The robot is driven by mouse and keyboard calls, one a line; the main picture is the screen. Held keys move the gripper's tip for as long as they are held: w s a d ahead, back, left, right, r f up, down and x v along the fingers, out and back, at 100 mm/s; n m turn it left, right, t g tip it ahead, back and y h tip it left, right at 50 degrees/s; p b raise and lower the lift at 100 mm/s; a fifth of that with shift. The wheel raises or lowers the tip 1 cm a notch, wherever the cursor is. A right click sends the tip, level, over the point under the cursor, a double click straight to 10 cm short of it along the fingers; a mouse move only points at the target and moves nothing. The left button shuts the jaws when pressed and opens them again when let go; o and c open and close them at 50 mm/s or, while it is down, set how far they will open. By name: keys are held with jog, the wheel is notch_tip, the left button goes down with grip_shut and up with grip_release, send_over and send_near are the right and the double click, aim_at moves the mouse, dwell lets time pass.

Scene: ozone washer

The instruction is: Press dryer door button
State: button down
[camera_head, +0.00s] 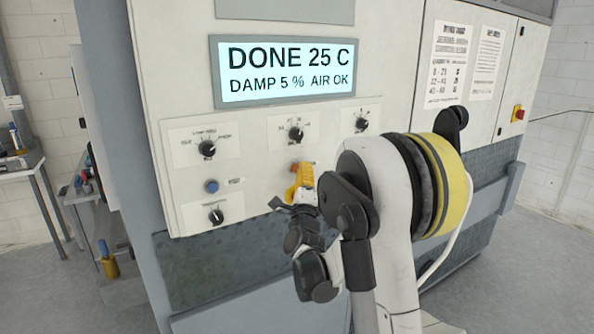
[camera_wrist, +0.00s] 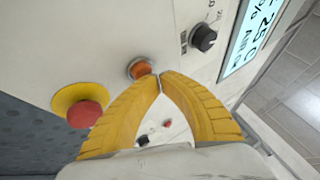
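The control panel (camera_head: 255,185) of the machine fills the middle of the head view. In the wrist view an orange round button (camera_wrist: 140,68) with a metal rim sits on it, just beyond my fingertips. No label reads there, so I cannot tell whether it is the dryer door button. My gripper (camera_wrist: 159,76) has its two yellow fingers together at the tips, with nothing between the tips. The tips overlap the button's edge in the picture; I cannot tell whether they touch.
A red emergency stop on a yellow disc (camera_wrist: 83,113) is left of my fingers in the wrist view. A black knob (camera_wrist: 203,38) is to the right. A blue button (camera_head: 211,186) and several knobs sit on the panel. The display (camera_head: 286,72) reads "DONE 25 C".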

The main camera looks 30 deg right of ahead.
jog(key=shift+w, duration=0.5)
dwell(0.4)
jog(key=shift+s, duration=0.2)
jog(key=shift+s+b, duration=0.3)
jog(key=shift+s, duration=0.45)
jog(key=s, duration=0.5)
jog(key=shift+b, duration=0.35)
dwell(0.6)
